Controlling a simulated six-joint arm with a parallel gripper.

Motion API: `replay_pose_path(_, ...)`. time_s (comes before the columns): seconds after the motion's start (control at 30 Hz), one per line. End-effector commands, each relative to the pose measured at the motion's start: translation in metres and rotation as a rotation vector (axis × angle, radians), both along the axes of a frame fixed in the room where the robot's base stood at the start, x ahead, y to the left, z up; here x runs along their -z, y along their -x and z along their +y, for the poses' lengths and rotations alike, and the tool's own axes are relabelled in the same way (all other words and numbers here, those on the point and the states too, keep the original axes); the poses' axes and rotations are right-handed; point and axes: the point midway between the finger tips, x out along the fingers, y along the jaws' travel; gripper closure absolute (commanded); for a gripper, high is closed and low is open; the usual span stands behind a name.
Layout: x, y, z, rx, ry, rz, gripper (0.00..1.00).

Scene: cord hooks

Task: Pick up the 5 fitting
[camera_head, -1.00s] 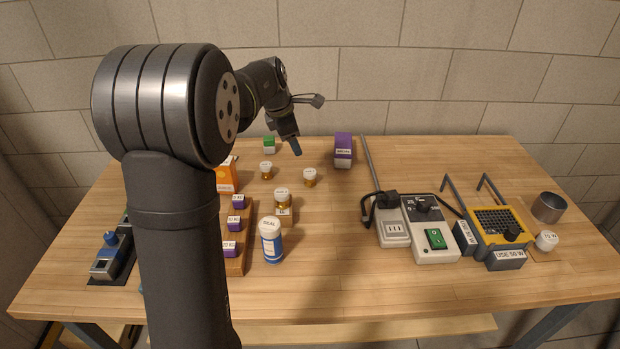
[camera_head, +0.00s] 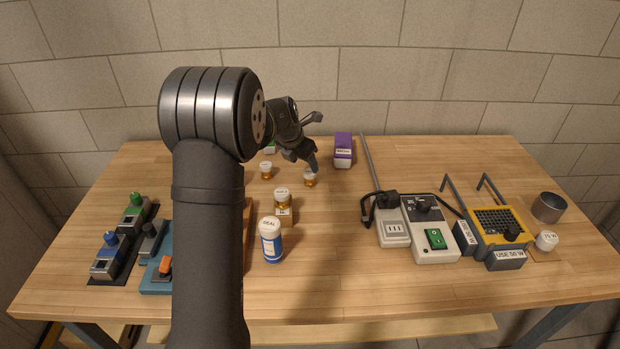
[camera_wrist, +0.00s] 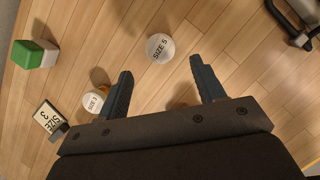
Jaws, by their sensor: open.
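A round white cap marked SIZE 5 (camera_wrist: 160,47) shows in the wrist view, ahead of the gap between the fingers and apart from them. My gripper (camera_wrist: 163,80) is open and empty. In the head view my gripper (camera_head: 314,168) is just above a small amber bottle with a white cap (camera_head: 310,180); its marking is too small to read there. Another white cap (camera_wrist: 93,102) lies beside the left finger in the wrist view, its label unclear. A patch of amber is partly hidden by the gripper near the right finger.
A second amber bottle (camera_head: 266,171) and one on a labelled wooden block (camera_head: 282,198) stand nearby. A blue-white bottle (camera_head: 271,240) is nearer. A purple box (camera_head: 343,150) stands behind right. Wall behind.

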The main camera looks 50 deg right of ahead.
Motion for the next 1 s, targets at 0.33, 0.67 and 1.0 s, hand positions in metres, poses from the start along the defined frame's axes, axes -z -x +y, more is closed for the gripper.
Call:
replay_pose_path(0.33, 0.028, -0.001, -0.012, 0.001, 0.0, 0.0, 0.38)
replay_pose_path(0.67, 0.068, 0.0, -0.03, 0.002, 0.001, -0.001, 0.38)
replay_pose_path(1.0, 0.072, -0.001, -0.032, 0.001, 0.003, -0.002, 0.49)
